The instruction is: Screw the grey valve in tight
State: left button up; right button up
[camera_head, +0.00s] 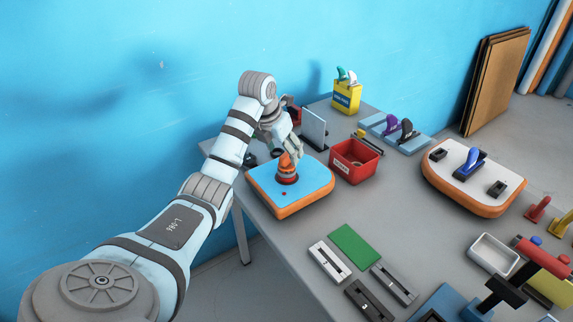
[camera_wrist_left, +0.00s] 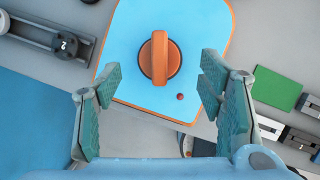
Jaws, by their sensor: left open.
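A dark grey finned valve (camera_head: 406,131) stands beside a purple one on a light blue tray (camera_head: 424,143) at the back right. An orange finned valve (camera_head: 287,170) sits upright in the blue board with an orange rim (camera_head: 307,202). It also shows in the left wrist view (camera_wrist_left: 160,59), with its fin running up and down the picture. My left gripper (camera_head: 287,150) is over this orange valve. My right gripper is out of view.
A red bin (camera_head: 354,160) and an upright grey panel (camera_head: 314,130) stand close behind the blue board. A white board (camera_head: 460,192) holding a blue valve is at the right. A green sheet (camera_head: 354,245) and several grey bars lie in front.

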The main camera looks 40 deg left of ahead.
aim_at(287, 160)
pick_arm(q)
jog(key=x, duration=0.5)
jog(key=shift+f, duration=0.15)
jog(key=shift+c, duration=0.3)
jog(key=c, duration=1.3)
jog(key=shift+o, duration=0.2)
jog(key=m+h, duration=0.1)
jog(key=m, duration=0.1)
jog(key=shift+m+p, duration=0.3)
jog(key=shift+p, duration=0.05)
jog(key=shift+m, duration=0.5)
jog(key=shift+h, duration=0.3)
jog(key=m+h, duration=0.1)
jog(key=m, duration=0.2)
jog(key=shift+g+b, duration=0.3)
jog(key=shift+m, duration=0.3)
